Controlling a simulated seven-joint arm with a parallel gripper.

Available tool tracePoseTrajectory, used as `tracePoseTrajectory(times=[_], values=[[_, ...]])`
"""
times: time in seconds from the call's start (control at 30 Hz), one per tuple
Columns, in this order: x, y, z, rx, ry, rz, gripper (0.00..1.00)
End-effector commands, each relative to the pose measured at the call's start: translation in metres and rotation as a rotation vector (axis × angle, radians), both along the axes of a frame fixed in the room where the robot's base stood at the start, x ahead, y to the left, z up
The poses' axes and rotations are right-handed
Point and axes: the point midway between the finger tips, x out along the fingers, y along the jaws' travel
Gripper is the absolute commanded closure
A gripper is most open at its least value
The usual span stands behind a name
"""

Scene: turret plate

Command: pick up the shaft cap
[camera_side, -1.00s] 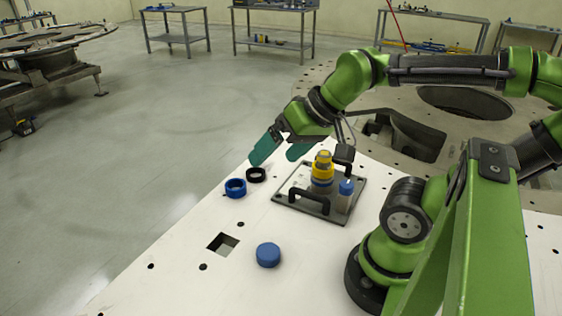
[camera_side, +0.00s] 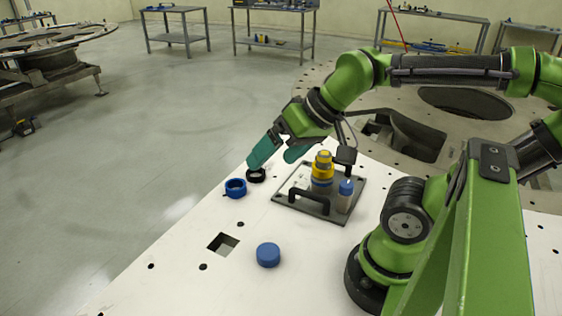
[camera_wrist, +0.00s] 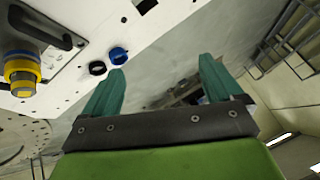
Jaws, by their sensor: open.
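A round solid blue cap (camera_side: 268,255) lies alone on the white plate in the side view. A smaller blue cap (camera_side: 346,187) tops a grey cylinder on the dark square plate. I cannot tell which is the shaft cap. My gripper (camera_side: 271,162) has teal fingers, spread apart and empty, near the plate's far edge. One finger is just above and beside a black ring (camera_side: 256,175), partly covering it. A blue ring (camera_side: 236,187) lies beside it. In the wrist view the open gripper (camera_wrist: 161,65) has the black ring (camera_wrist: 97,68) and blue ring (camera_wrist: 118,55) left of its fingers.
A dark square plate (camera_side: 286,203) with two black handles carries a yellow-and-blue stack (camera_side: 322,169) and the capped cylinder. A square hole (camera_side: 222,243) opens in the white plate (camera_side: 185,275). The front of the white plate is mostly clear.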

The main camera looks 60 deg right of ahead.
Motion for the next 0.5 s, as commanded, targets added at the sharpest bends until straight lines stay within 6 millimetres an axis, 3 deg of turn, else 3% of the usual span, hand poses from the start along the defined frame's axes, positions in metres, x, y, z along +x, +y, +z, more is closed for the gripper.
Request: tracePoseTrajectory(times=[0.07,0.33,0.5], values=[[0.0,0.0,0.0,0.0,0.0,0.0,0.12],[0.0,0.001,0.0,0.0,0.001,0.003,0.12],[0.007,0.014,-0.017,-0.011,0.092,0.067,0.12]])
